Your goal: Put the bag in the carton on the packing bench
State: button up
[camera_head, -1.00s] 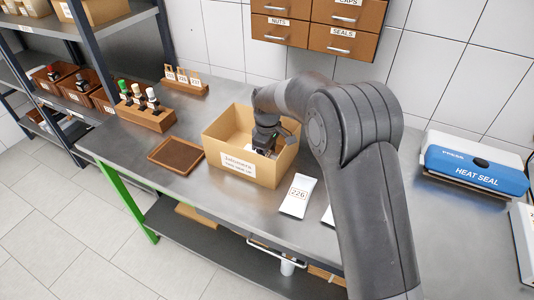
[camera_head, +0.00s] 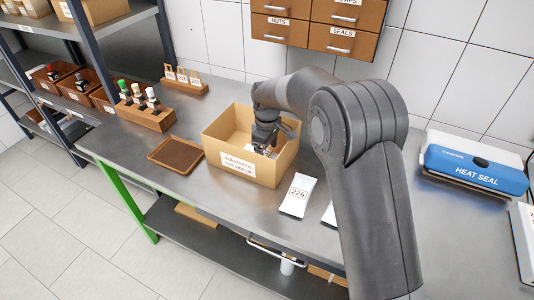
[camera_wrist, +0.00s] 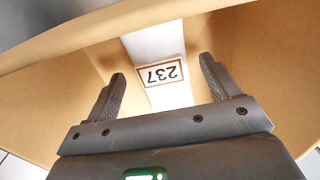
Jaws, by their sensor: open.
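The open cardboard carton (camera_head: 270,174) stands on the metal packing bench (camera_head: 200,195), with a paper label on its front. A white bag with the number 237 (camera_wrist: 162,73) lies inside the carton in the wrist view. My gripper (camera_head: 264,150) is inside or just over the carton's opening. In the wrist view my gripper (camera_wrist: 163,80) has its fingers wide apart, with the bag showing between and beyond them, and a gap on each side. Another white bag, marked 226 (camera_head: 297,195), lies flat on the bench in front of the carton.
A further white packet (camera_head: 328,216) is partly hidden behind my arm. A brown tray (camera_head: 176,155) and a rack of stamps (camera_head: 146,113) are left of the carton. A blue heat sealer (camera_head: 474,163) stands at the right. Drawers (camera_head: 315,25) hang on the wall behind.

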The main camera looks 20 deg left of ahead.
aim_at(268, 156)
notch_tip(268, 156, up, 10)
jog(key=shift+r, duration=0.25)
jog(key=s+d+r+m+t, duration=0.1)
jog(key=s+d+r+m, duration=0.15)
jog(key=d+r, duration=0.45)
jog(key=s+d+r+m+t, duration=0.1)
jog(key=s+d+r+m, duration=0.15)
jog(key=d, duration=0.85)
jog(key=s+d+r+m+t, duration=0.15)
jog(key=d+r+m, duration=0.25)
jog(key=d, duration=0.6)
jog(key=s+d+f+m+t, duration=0.1)
jog(key=s+d+m, duration=0.3)
jog(key=s+d, duration=0.4)
jog(key=s+d+f+m+t, duration=0.1)
jog(key=s+d+m, duration=0.3)
jog(key=s+d, duration=0.4)
jog(key=shift+s+f+m, duration=0.4)
jog(key=shift+s+f, duration=0.45)
jog(key=shift+s, duration=0.25)
